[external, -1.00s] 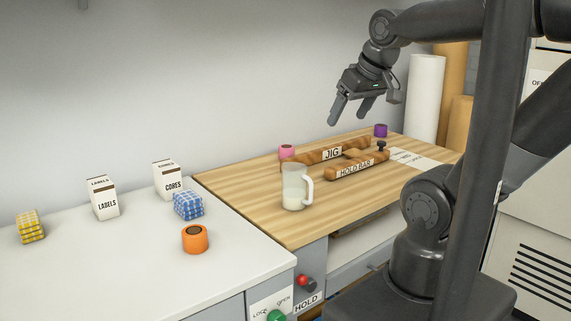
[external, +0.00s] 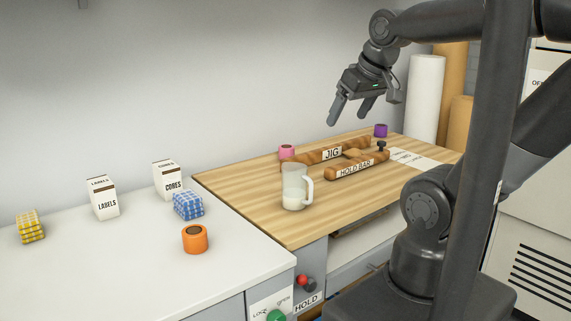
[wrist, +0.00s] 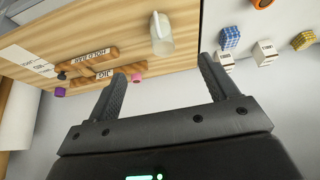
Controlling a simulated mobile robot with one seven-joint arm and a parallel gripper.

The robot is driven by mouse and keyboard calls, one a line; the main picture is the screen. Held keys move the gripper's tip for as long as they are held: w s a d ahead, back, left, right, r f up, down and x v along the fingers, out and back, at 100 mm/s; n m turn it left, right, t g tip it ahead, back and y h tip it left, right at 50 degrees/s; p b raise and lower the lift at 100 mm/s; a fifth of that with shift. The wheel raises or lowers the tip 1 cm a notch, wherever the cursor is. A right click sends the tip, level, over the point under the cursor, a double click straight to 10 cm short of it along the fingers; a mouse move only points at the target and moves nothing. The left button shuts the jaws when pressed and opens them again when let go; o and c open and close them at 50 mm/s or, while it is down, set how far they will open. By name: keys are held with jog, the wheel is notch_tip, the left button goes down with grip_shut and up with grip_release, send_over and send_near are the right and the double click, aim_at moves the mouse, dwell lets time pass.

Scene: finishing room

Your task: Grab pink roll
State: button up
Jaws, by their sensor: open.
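The pink roll (external: 287,152) stands on the wooden worktop near the wall, at the left end of the jig (external: 325,152). In the wrist view the pink roll (wrist: 136,78) shows just beside the tip of the left finger. My gripper (external: 350,112) is open and empty, raised well above the worktop, to the right of the roll in the external view. In the wrist view both fingers of my gripper (wrist: 160,72) are spread wide with nothing between them.
A clear mug (external: 295,188) with pale contents stands in front of the roll. The hold bar (external: 357,166) and a purple roll (external: 380,130) are to the right. An orange roll (external: 195,239), boxes and wrapped packs stand on the white counter (external: 110,270).

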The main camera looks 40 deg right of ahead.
jog(key=w+d+r+m+h, duration=0.1)
jog(key=w+r, duration=0.1)
jog(key=w, duration=0.4)
jog(key=w+d+r+m, duration=0.1)
jog(key=w+d+r, duration=0.1)
jog(key=w, duration=0.5)
jog(key=m+g, duration=0.3)
jog(key=m, duration=0.2)
send_over(287, 147)
jog(key=s+a, duration=0.1)
jog(key=a, duration=0.1)
jog(key=shift+h, duration=0.4)
notch_tip(287, 147, down, 22)
jog(key=shift+r, duration=0.15)
jog(key=x, duration=0.5)
jog(key=shift+d+f, duration=0.15)
jog(key=shift+f, duration=0.25)
jog(key=x, duration=0.5)
jog(key=shift+s+d+f, duration=0.15)
jog(key=shift+s, duration=0.15)
jog(key=c, duration=1.1)
